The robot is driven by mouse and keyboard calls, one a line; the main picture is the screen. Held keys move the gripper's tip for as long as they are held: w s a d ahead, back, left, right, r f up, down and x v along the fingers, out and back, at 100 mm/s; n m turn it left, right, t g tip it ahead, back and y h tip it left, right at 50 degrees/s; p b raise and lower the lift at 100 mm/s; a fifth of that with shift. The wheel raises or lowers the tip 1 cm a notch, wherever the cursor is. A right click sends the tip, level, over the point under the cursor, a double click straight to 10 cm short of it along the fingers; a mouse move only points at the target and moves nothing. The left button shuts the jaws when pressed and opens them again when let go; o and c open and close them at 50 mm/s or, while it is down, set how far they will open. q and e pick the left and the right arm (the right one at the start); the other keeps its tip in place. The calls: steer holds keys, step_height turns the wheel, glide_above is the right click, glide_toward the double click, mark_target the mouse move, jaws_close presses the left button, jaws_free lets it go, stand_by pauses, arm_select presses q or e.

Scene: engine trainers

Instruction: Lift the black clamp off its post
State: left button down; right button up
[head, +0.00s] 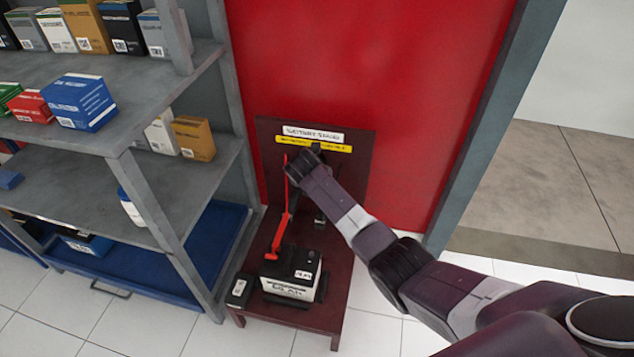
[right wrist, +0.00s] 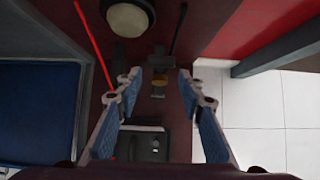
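My right gripper (head: 303,162) reaches in from the right, in front of the upper part of the dark red stand (head: 345,250). In the right wrist view its two fingers (right wrist: 158,90) are apart, with nothing gripped. A dark clamp-like piece (right wrist: 158,60), which looks like the black clamp, shows in the gap near the fingertips, with a small brass-coloured part below it. I cannot tell its depth from the fingers. In the head view a dark piece (head: 320,216) shows below my gripper, partly beside my arm. The battery (head: 290,291) sits low on the stand. My left gripper is not in view.
A red cable (head: 282,225) runs down to the battery's left side. A small black box (head: 239,290) lies left of the battery. Grey shelving (head: 150,190) with boxes stands close on the left. The floor to the right is clear.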

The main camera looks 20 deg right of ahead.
steer(key=shift+v, duration=2.7)
steer(key=shift+s+f, duration=0.1)
